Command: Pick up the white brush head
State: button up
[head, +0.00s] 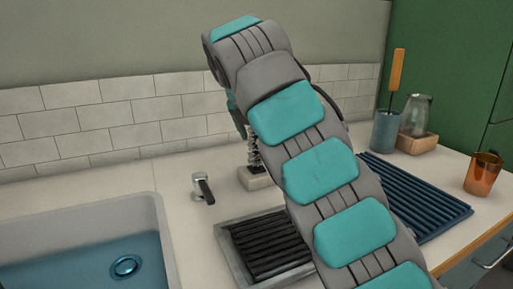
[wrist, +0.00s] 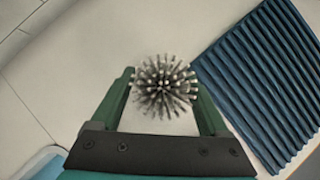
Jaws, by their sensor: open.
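The brush head shows end-on in the wrist view (wrist: 165,88) as a round burst of grey bristles with pale tips. It lies between the two green fingers of my gripper (wrist: 160,72), which is open; from this angle I cannot tell whether either finger touches it. In the head view the brush head (head: 254,153) stands upright on a small pale block (head: 255,179) on the counter. My arm hides its right side and most of my gripper, with a teal part just left of the bristles.
A blue ribbed mat (head: 425,200) lies to the right, with an orange cup (head: 484,174) beyond it. A blue holder (head: 385,132) and a glass bottle (head: 415,115) stand behind.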

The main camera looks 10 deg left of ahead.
jog(key=shift+w+f, duration=0.25)
jog(key=shift+f, duration=0.35)
jog(key=shift+w+d+f, duration=0.1)
jog(key=shift+w+f, duration=0.35)
jog(key=shift+f, duration=0.1)
grip_shut()
